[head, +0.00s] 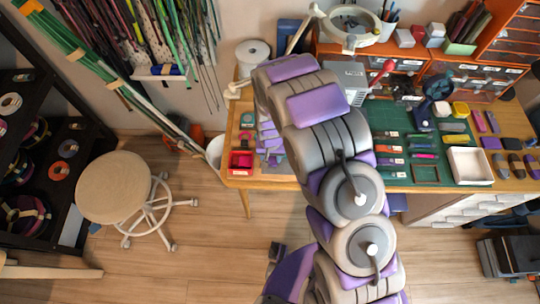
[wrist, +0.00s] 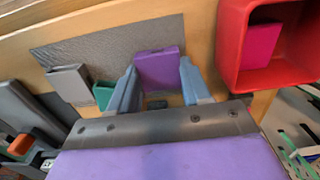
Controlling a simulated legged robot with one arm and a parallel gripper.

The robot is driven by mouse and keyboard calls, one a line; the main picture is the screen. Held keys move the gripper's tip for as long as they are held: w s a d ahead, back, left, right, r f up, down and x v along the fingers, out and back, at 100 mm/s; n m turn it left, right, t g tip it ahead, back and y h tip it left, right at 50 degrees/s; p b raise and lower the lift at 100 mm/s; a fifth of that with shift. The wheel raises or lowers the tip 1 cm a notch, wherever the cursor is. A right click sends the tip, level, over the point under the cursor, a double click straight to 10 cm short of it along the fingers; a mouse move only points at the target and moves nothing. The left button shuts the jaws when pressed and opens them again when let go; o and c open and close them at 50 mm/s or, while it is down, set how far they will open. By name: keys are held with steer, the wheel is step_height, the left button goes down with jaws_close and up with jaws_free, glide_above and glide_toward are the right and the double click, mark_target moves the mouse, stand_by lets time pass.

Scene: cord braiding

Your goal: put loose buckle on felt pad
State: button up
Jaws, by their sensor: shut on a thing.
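In the wrist view my gripper (wrist: 157,88) is shut on a flat purple piece, which I take to be the buckle (wrist: 158,66). The buckle stands up between the two blue-grey fingers. A grey pad (wrist: 110,42), apparently the felt pad, lies on the wooden table behind and left of the buckle. The buckle overlaps the pad in the picture; I cannot tell if they touch. In the head view my arm hides the gripper tips and the buckle.
A red open bin (wrist: 231,50) with a magenta piece (wrist: 262,44) stands close right of my gripper. A grey block (wrist: 69,82) and a green block (wrist: 103,95) are on the left. The workbench's green mat (head: 400,118) holds several small items.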

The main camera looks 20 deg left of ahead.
steer(key=o, duration=1)
steer(key=shift+d, duration=0.2)
steer(key=shift+a, duration=0.1)
steer(key=shift+r, duration=0.2)
step_height(320, 180, up, 17)
steer(key=p, duration=0.2)
steer(key=shift+p, duration=0.35)
